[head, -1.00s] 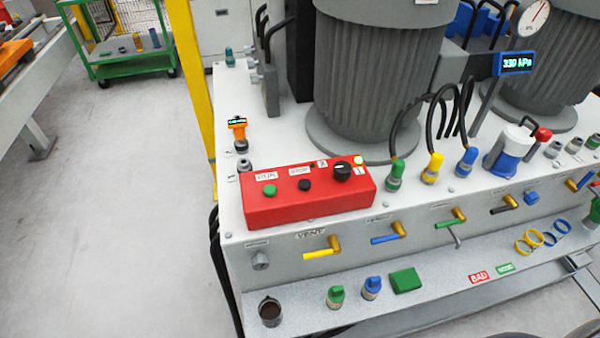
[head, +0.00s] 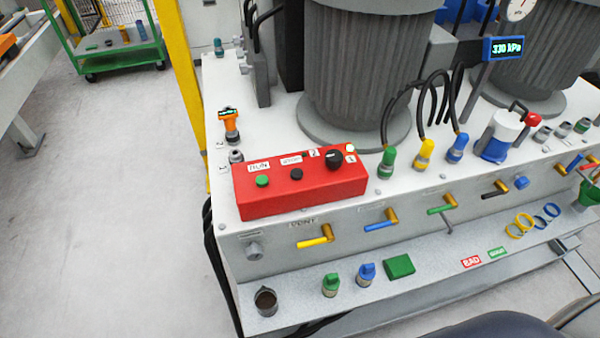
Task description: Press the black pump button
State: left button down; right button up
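A red control box (head: 290,196) sits on the front left corner of the white machine top. On its top are a green button (head: 262,181) at the left, a small black button (head: 296,174) in the middle, a larger black knob (head: 334,159) at the right and a lit pale lamp (head: 350,148). White labels stand behind the two buttons; the left one seems to read RUN, the other is hard to read. Neither of my grippers is in view. Nothing covers the black button.
Coloured hose fittings (head: 424,154) stand right of the box. Lever valves (head: 316,241) line the front face. A lower ledge holds a dark cup (head: 265,301), a green block (head: 399,266) and several fittings. A display (head: 505,49) reads 330 kPa.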

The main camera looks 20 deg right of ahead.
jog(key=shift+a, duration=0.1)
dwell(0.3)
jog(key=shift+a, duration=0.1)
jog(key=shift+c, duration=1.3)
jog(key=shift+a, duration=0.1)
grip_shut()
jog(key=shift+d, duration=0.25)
